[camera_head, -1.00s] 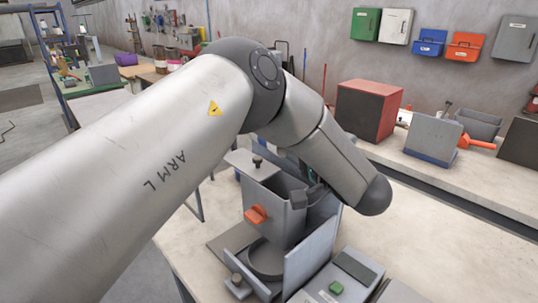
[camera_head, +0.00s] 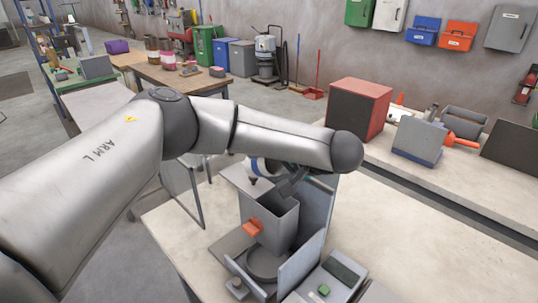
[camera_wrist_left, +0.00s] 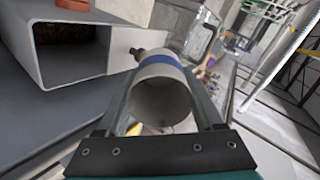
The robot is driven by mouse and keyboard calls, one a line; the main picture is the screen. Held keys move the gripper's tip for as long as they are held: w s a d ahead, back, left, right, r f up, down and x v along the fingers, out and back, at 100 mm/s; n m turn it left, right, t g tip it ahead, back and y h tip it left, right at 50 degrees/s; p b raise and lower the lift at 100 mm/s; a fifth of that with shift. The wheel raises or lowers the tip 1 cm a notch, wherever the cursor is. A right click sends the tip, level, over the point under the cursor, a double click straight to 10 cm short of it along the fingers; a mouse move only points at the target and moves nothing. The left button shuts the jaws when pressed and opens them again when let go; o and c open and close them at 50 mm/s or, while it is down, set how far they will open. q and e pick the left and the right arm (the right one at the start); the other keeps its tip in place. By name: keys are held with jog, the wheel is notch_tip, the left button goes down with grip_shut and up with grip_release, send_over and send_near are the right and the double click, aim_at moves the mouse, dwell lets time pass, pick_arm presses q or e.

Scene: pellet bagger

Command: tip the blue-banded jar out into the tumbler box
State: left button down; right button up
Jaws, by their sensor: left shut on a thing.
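The blue-banded jar (camera_head: 262,166) shows in part behind my left forearm in the head view. In the left wrist view the pale jar (camera_wrist_left: 162,85) lies between the two fingers, its blue band beyond its round near end. My left gripper (camera_head: 284,182) is shut on it, mostly hidden by my arm in the head view. The tumbler box (camera_head: 271,218) is an open-topped grey box with an orange tab on its front. The jar is beside its back left rim, tilted. A grey box opening (camera_wrist_left: 75,50) is left of the jar in the wrist view. Poured contents cannot be seen.
A grey upright plate (camera_head: 316,215) stands right of the box. A panel with a green button (camera_head: 323,290) is at the front. A red-sided box (camera_head: 358,108) and a grey bin (camera_head: 418,140) stand on the back bench. The tabletop at right is clear.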

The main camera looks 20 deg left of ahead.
pick_arm(q)
jog(key=shift+w+a+r+h+p, duration=0.1)
jog(key=shift+a+r+h+p, duration=0.25)
jog(key=shift+h, duration=0.05)
jog(key=shift+w+a+r+g+h+p, duration=0.1)
jog(key=shift+a+g+h+p, duration=0.2)
jog(key=shift+h, duration=0.25)
jog(key=shift+w+a+r+g+h+p, duration=0.1)
jog(key=shift+a+g+h+p, duration=0.15)
jog(key=shift+h, duration=0.3)
jog(key=shift+w+a+g+h, duration=0.1)
jog(key=shift+a+g+h, duration=0.15)
jog(key=shift+h, duration=0.3)
jog(key=shift+a+g+h, duration=0.15)
jog(key=shift+g+h, duration=0.15)
jog(key=shift+h, duration=0.25)
jog(key=shift+w+a+g+h+p, duration=0.3)
jog(key=shift+a+h+p, duration=0.15)
jog(key=shift+h+p, duration=0.2)
jog(key=shift+w+a+f+g+h, duration=0.2)
jog(key=shift+a+g+h, duration=0.1)
jog(key=shift+a+h, duration=0.25)
jog(key=shift+w+a+f+h, duration=0.1)
jog(key=shift+w+a+h, duration=0.1)
jog(key=shift+h, duration=0.4)
jog(key=shift+s, duration=0.1)
